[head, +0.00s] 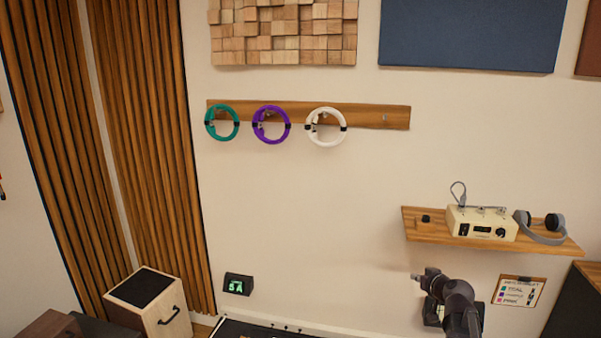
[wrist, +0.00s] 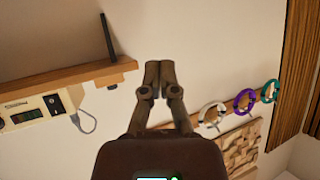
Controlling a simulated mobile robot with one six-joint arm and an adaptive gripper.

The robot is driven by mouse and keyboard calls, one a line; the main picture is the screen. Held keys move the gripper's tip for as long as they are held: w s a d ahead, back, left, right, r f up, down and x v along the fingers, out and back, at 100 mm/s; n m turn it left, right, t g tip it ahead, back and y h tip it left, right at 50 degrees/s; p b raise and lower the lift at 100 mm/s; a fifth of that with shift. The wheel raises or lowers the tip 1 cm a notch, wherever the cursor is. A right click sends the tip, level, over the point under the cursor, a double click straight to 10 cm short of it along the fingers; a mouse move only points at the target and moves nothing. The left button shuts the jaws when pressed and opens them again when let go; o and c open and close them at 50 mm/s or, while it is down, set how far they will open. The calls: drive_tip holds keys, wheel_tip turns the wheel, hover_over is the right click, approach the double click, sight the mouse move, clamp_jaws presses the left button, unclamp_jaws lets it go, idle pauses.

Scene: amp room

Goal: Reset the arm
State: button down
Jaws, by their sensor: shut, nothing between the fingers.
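My gripper (wrist: 158,74) is shut with nothing between its fingers, seen from behind in the wrist view. In the head view my gripper (head: 416,276) is at the lower right, in front of the wall and below the wooden shelf, touching nothing that I can see. My dark arm runs down from it to the bottom edge.
Teal (head: 222,123), purple (head: 271,125) and white (head: 326,127) coiled cables hang on a wooden rail (head: 398,117). A shelf (head: 425,233) holds a cream amplifier (head: 482,224) and headphones (head: 540,228). A clipboard (head: 518,291) hangs below. Wall left of my gripper is bare.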

drive_tip(key=s+a+f+n+g+y+p, duration=0.1)
drive_tip(key=s+a+f+g, duration=0.1)
drive_tip(key=s+a+g, duration=0.3)
drive_tip(key=s+a+f+g+p, duration=0.1)
drive_tip(key=s+a+p, duration=0.15)
drive_tip(key=a, duration=0.55)
drive_tip(key=s+a+m+g+h+p, duration=0.1)
drive_tip(key=s+a+g, duration=0.1)
drive_tip(key=s, duration=0.4)
drive_tip(key=s+a+f+g+h+p, duration=0.1)
drive_tip(key=s+a+g+h, duration=0.1)
drive_tip(key=s, duration=0.5)
drive_tip(key=shift+a+m+g, duration=0.4)
drive_tip(key=shift+a+g, duration=0.25)
drive_tip(key=shift+g, duration=0.65)
drive_tip(key=shift+f, duration=0.1)
